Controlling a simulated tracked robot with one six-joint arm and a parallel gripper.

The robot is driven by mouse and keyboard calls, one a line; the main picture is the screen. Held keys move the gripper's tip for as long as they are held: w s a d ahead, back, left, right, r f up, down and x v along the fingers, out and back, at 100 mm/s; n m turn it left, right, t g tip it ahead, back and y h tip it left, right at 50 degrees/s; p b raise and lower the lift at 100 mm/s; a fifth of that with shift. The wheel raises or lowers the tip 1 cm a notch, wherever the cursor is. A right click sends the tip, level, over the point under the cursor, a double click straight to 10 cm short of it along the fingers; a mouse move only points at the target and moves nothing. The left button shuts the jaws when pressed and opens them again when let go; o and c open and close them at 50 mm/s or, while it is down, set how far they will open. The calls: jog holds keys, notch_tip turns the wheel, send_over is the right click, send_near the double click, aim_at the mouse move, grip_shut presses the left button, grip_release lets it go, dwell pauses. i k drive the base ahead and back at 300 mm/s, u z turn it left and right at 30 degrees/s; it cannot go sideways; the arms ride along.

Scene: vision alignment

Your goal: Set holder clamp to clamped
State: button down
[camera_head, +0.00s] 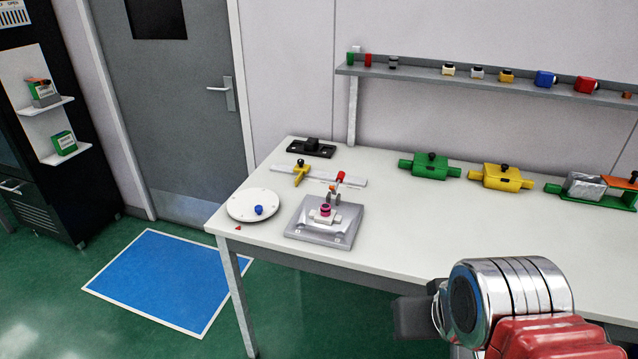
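A grey square base plate (305,234) lies near the front left of the white table. A small white holder (322,216) with a magenta ring (325,209) sits on it. Behind the holder stands a small clamp-like lever (334,196); a red tip (340,177) shows just above it. I cannot tell at this size if the clamp is closed on anything. My gripper (412,316) seems to be the dark part beside my silver and red arm at the lower right, well apart from the plate. Its fingers cannot be made out.
A white disc (252,206) with a blue knob lies left of the plate. A white bar with a yellow slider (301,172) and a black block (311,149) lie behind. Green (430,167) and yellow (501,177) boxes stand at the back right. The table's middle is clear.

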aim_at(340, 177)
jog(key=u, duration=0.55)
jog(key=i, duration=1.5)
jog(key=u, duration=0.1)
